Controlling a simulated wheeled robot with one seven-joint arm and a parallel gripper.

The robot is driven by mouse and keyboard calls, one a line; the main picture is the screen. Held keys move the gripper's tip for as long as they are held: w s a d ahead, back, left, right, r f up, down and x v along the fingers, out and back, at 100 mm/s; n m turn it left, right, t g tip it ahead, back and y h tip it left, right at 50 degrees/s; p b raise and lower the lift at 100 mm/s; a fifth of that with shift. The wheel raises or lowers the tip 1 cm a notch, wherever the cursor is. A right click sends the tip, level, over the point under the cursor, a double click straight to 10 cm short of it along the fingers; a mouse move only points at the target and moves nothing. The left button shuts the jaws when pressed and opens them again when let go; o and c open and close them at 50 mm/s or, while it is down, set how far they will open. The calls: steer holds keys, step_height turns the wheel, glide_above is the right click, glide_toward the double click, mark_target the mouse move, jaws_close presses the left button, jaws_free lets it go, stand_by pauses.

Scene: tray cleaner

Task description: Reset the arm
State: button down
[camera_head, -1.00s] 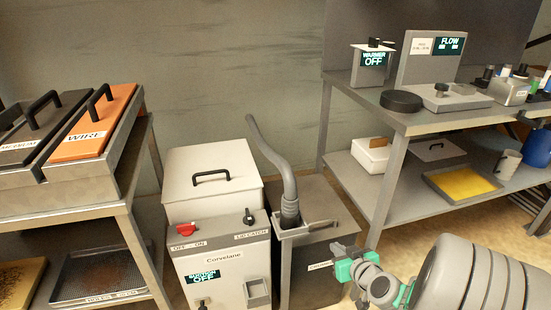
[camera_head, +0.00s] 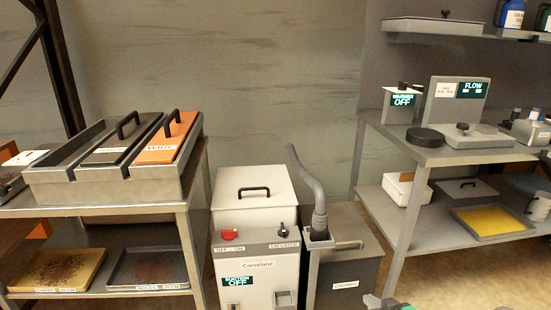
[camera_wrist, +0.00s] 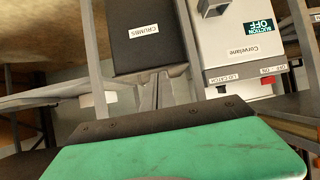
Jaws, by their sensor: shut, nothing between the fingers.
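My gripper (camera_wrist: 157,92) shows in the wrist view, its grey fingers together and empty beyond the green palm. The fingers point toward the dark crumbs bin (camera_wrist: 148,45) and the Corvelane machine (camera_wrist: 238,42), which shows upside down there. Whether the fingertips touch anything is not clear. In the head view, only a small piece of my arm shows at the bottom edge, below the crumbs bin (camera_head: 345,275); the gripper's fingers are not seen there.
The Corvelane machine (camera_head: 255,262) reads suction off, with a grey hose (camera_head: 308,180) beside it. A left rack holds a metal tray holder (camera_head: 50,190) with an orange wire tray (camera_head: 172,138). A right bench (camera_head: 450,153) carries a warmer (camera_head: 402,102), reading off.

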steer(key=s+a+r+g+p, duration=0.2)
steer(key=a+r+p, duration=0.1)
steer(key=r+p, duration=0.35)
steer(key=s+a+r+n+g+p, duration=0.1)
steer(key=a+r+p, duration=0.2)
steer(key=r+p, duration=0.4)
steer(key=s+a+r+g+p, duration=0.2)
steer(key=r+p, duration=0.3)
steer(key=r, duration=0.3)
steer(key=s+a+r+m+g+h+p, duration=0.1)
steer(key=s+r+p, duration=0.4)
steer(key=r, duration=0.5)
steer(key=s+a+r+m+g+p, duration=0.1)
steer(key=s+a+r+g+p, duration=0.1)
steer(key=s+r+p, duration=0.3)
step_height(320, 180, up, 6)
steer(key=p, duration=0.4)
steer(key=shift+r+m+g+h+p, duration=0.15)
steer(key=shift+m+g+h+p, duration=0.15)
steer(key=shift+h+p, duration=0.1)
steer(key=shift+d, duration=0.1)
